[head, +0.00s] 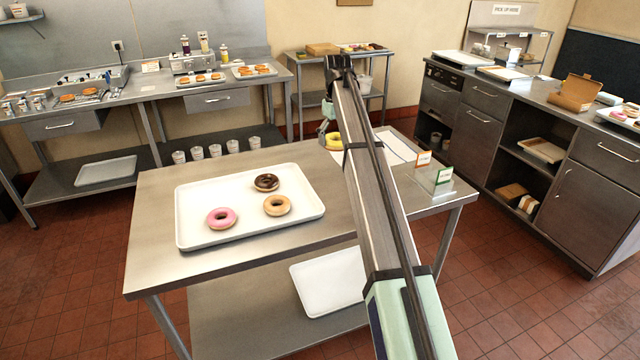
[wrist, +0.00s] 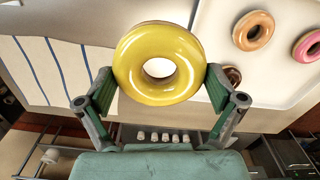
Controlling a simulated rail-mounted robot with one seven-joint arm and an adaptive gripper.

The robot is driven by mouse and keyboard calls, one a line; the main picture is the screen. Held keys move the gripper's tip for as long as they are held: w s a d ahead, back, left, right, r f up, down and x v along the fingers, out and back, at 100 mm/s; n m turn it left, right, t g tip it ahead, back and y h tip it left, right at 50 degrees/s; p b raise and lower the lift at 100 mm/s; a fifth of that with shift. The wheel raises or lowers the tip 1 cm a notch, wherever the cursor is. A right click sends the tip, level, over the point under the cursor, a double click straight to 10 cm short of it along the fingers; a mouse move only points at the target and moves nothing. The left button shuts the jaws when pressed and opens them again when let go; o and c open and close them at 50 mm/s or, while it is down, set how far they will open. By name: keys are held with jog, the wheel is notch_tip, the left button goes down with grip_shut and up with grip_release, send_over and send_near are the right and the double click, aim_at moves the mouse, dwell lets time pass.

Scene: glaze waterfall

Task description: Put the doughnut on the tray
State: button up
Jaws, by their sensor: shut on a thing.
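A yellow-glazed doughnut (wrist: 159,63) is held between the two fingers of my gripper (wrist: 160,90), which is shut on its sides in the wrist view. In the head view the yellow doughnut (head: 333,141) shows partly behind my arm, to the right of the tray. The white tray (head: 190,231) stands on the steel table. It bears a pink doughnut (head: 221,218), a chocolate doughnut (head: 266,182) and a tan glazed doughnut (head: 277,205). In the wrist view the tray (wrist: 212,25) lies at the upper right, beside the held doughnut.
A striped cloth (wrist: 45,62) lies on the table left of the held doughnut in the wrist view. Small sign cards (head: 433,178) stand at the table's right end. Another white tray (head: 328,283) lies on the lower shelf. The big tray's right part has bare room.

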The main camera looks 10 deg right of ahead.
aim_at(334, 194)
notch_tip(334, 194, down, 19)
jog(key=p, duration=0.4)
jog(key=shift+f, duration=0.15)
jog(key=o, duration=0.9)
notch_tip(334, 194, up, 12)
jog(key=b, duration=0.3)
jog(key=shift+r, duration=0.2)
